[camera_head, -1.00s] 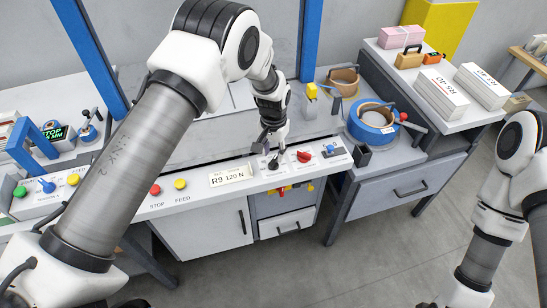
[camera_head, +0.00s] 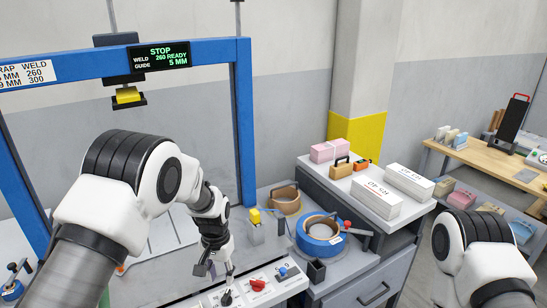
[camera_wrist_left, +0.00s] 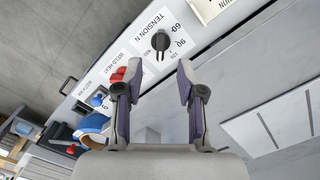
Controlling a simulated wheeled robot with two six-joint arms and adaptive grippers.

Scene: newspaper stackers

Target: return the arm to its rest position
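My left arm (camera_head: 130,195) reaches in from the left and bends down toward the white control panel (camera_head: 262,297). My left gripper (camera_head: 212,272) hangs over the panel near a black knob (camera_head: 226,297). In the left wrist view the gripper (camera_wrist_left: 158,68) is open with nothing between its fingers. The black tension knob (camera_wrist_left: 161,41) stands just beyond the fingertips, apart from them. A red knob (camera_head: 258,285) is beside it. My right arm (camera_head: 475,250) shows at the lower right; its gripper is out of view.
A blue frame (camera_head: 243,120) with a display (camera_head: 160,56) rises around the machine. A blue strap roll (camera_head: 320,230) and a brown roll (camera_head: 284,200) lie right of the gripper. White stacks (camera_head: 376,196) sit on a grey cabinet. A wooden bench (camera_head: 490,160) stands at the far right.

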